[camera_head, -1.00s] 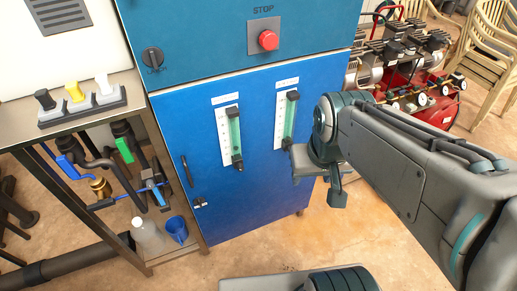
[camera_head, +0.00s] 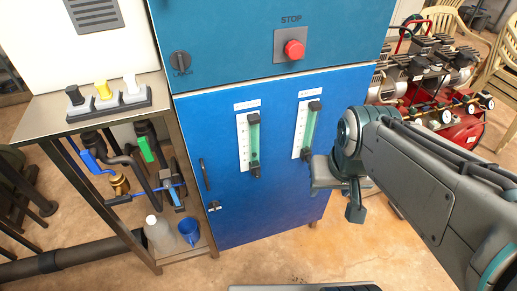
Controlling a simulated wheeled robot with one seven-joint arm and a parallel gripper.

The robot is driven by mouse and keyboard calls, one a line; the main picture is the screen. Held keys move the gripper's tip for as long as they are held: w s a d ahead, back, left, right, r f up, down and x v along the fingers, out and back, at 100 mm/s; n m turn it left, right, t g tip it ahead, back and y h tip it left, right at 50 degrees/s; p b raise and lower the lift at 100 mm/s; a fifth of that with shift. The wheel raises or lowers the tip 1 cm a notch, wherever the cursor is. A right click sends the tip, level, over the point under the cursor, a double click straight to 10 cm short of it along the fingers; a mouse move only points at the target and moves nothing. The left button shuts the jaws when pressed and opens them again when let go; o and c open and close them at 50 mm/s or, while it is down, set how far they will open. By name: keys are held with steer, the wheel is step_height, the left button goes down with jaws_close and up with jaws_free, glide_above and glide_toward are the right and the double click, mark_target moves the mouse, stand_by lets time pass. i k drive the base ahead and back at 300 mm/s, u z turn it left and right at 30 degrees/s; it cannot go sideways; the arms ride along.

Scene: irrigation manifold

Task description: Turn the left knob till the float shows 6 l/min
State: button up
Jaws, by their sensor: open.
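Two flow meters with green tubes and white scales are on the blue cabinet door: the left meter (camera_head: 253,142) and the right meter (camera_head: 307,131). The left knob (camera_head: 255,172) is a small dark piece at the foot of the left meter, apart from my gripper. The right meter's foot is close to my gripper and its knob is not clear. The float and the scale figures are too small to read. My gripper (camera_head: 334,192) is open, to the right of and below the right meter in the picture, with nothing seen between its fingers.
A red stop button (camera_head: 294,50) and a dark rotary switch (camera_head: 180,63) are on the upper cabinet. A steel bench (camera_head: 60,118) with pipes and valves stands at left, a bottle (camera_head: 158,232) and blue jug (camera_head: 189,231) below. A red compressor (camera_head: 460,128) stands at right.

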mark_target(257, 174)
steer(key=u, duration=0.55)
steer(key=k, duration=1.3)
steer(key=u, duration=0.1)
steer(key=i, duration=0.65)
steer(key=z, duration=0.85)
steer(key=i, duration=0.25)
steer(key=z, duration=0.25)
